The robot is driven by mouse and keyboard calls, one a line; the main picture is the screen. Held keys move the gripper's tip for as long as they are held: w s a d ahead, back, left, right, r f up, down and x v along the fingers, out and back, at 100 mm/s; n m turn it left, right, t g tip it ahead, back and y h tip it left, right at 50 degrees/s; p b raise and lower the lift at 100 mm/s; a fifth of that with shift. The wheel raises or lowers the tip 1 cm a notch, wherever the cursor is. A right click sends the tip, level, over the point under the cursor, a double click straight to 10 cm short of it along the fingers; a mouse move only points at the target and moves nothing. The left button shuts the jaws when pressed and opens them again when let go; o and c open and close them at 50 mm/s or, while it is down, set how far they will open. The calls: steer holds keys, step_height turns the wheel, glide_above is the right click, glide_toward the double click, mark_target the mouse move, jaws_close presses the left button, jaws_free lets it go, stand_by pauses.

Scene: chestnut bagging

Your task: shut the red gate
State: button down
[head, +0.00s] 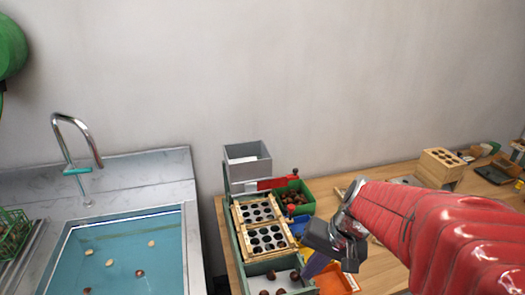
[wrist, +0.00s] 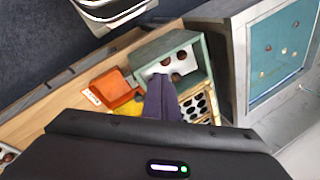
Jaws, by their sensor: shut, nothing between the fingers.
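The red gate (head: 271,183) is a small red plate below the grey hopper box (head: 247,163) at the back of the sorting stand, with a small dark knob near its right end. It lies beside the green bin. I cannot tell how far across the hopper outlet it sits. My gripper (head: 314,266) is in front and to the right, apart from the gate, with its fingers pointing down over the front of the stand. In the wrist view the dark purple fingers (wrist: 162,98) are together and empty. The gate does not show clearly there.
Below the hopper are wooden hole plates (head: 266,240) and a front tray with chestnuts (head: 280,280). Green (head: 297,197), blue and orange bins (head: 336,281) stand to the right. A water-filled sink (head: 130,255) is at left. A wooden block with holes (head: 440,167) stands back right.

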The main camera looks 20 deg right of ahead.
steer(key=w+d+f+m+t+y, duration=0.35)
steer(key=w+d+m+t, duration=0.3)
steer(key=w+d, duration=0.65)
steer(key=w+d+r+t+h, duration=0.1)
steer(key=w+d+r+t, duration=0.6)
steer(key=w, duration=0.2)
steer(key=shift+w+r+h, duration=0.2)
steer(key=shift+h, duration=0.15)
steer(key=shift+n, duration=0.25)
steer(key=s+a+x, duration=0.1)
steer(key=a+x, duration=0.1)
steer(key=x, duration=1)
steer(key=shift+w+a+f, duration=0.3)
steer(key=shift+w+a, duration=0.1)
